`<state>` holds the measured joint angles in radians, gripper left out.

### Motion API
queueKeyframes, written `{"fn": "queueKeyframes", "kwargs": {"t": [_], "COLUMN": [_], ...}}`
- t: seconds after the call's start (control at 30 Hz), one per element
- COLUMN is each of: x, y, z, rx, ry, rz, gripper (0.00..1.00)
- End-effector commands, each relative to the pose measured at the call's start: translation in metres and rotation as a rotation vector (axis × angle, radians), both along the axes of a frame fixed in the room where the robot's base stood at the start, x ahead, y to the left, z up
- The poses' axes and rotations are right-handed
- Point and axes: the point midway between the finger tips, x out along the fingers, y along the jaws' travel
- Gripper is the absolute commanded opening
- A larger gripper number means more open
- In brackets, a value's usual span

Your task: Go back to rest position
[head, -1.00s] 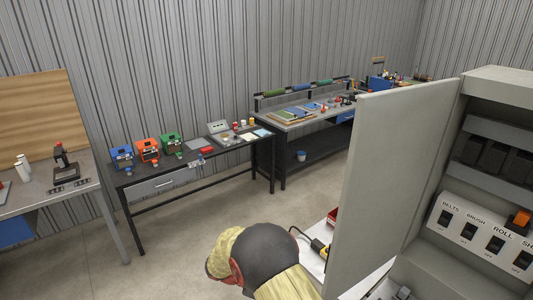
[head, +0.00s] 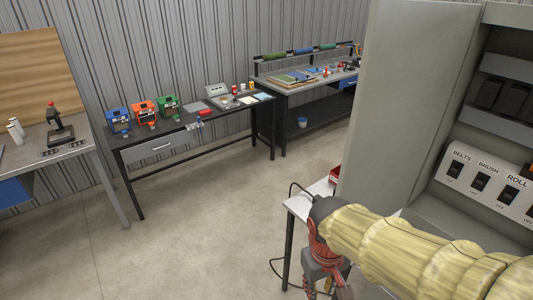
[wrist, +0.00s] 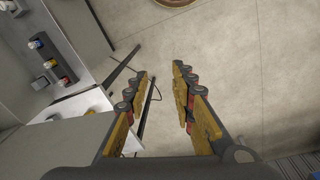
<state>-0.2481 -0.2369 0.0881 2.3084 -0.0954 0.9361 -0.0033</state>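My gripper (wrist: 161,82) shows in the wrist view with its two yellow and dark fingers apart and nothing between them. It hangs over bare concrete floor, beside the edge of a white table. In the head view my arm crosses the lower right in a yellowish sleeve.
A grey cabinet with labelled switches (head: 488,182) stands close on the right, its tall door panel (head: 392,120) beside my arm. A white table (head: 305,203) is below it. Workbenches with a black table (head: 190,140) line the back wall. The floor (head: 215,215) in between is clear.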

Motion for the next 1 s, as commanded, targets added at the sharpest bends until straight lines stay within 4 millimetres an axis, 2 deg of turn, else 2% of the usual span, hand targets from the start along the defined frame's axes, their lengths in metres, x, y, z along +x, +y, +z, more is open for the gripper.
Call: {"fn": "queueKeyframes", "kwargs": {"t": [0.3, 0.4, 0.53, 0.63, 1.0], "x": [-0.049, -0.058, -0.062, -0.065, -0.064], "y": [-0.03, -0.041, -0.053, -0.06, -0.062], "z": [0.0, 0.003, 0.013, 0.014, 0.014], "rx": [0.131, 0.142, 0.149, 0.148, 0.145], "ry": [-0.239, -0.315, -0.403, -0.435, -0.433], "rz": [-0.179, -0.215, -0.25, -0.272, -0.283], "gripper": [0.25, 0.25, 0.25, 0.25, 0.25]}}
